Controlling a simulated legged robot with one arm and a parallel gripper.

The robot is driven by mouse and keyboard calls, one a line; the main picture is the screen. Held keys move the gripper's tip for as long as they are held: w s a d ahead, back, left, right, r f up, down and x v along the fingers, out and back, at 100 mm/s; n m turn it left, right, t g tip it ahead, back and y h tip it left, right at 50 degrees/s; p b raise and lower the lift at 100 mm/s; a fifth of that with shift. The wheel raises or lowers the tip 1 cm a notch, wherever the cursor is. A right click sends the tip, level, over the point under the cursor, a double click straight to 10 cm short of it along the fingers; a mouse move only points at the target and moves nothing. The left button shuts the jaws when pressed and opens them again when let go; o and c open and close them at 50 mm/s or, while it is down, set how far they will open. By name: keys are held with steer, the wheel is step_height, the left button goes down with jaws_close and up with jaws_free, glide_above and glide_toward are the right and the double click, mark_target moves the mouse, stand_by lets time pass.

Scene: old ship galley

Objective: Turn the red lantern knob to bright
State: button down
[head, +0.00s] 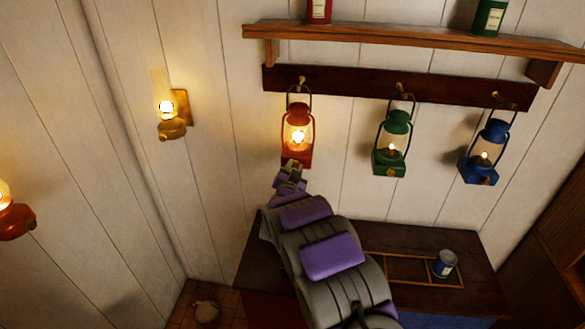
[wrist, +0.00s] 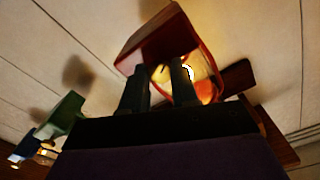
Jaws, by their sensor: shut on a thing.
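The red lantern (head: 298,125) hangs from a peg on the dark wall rail and glows brightly, more than the green and blue ones. My gripper (head: 291,167) is at the front of its base, where the knob would be. In the wrist view the red lantern (wrist: 150,36) is close above, tilted in the picture, with its bright flame partly seen. My gripper's two dark fingers (wrist: 157,85) reach up to it and are shut on the knob. The knob itself is hidden by the fingers, so its setting cannot be read.
A green lantern (head: 392,143) and a blue lantern (head: 485,152) hang to the right with small flames. A shelf (head: 400,36) with tins runs above. Brass wall lamp (head: 172,118) is left.

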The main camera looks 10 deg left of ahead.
steer(key=shift+f, duration=0.25)
steer(key=c, duration=1.2)
jaws_free()
steer(key=o, duration=0.4)
steer(key=shift+a, duration=0.15)
steer(key=shift+c, duration=0.2)
steer(key=shift+r, duration=0.15)
steer(key=shift+s, duration=0.3)
steer(key=s+a+b, duration=0.1)
steer(key=s, duration=1.5)
steer(key=shift+s, duration=0.35)
steer(key=shift+b, duration=0.3)
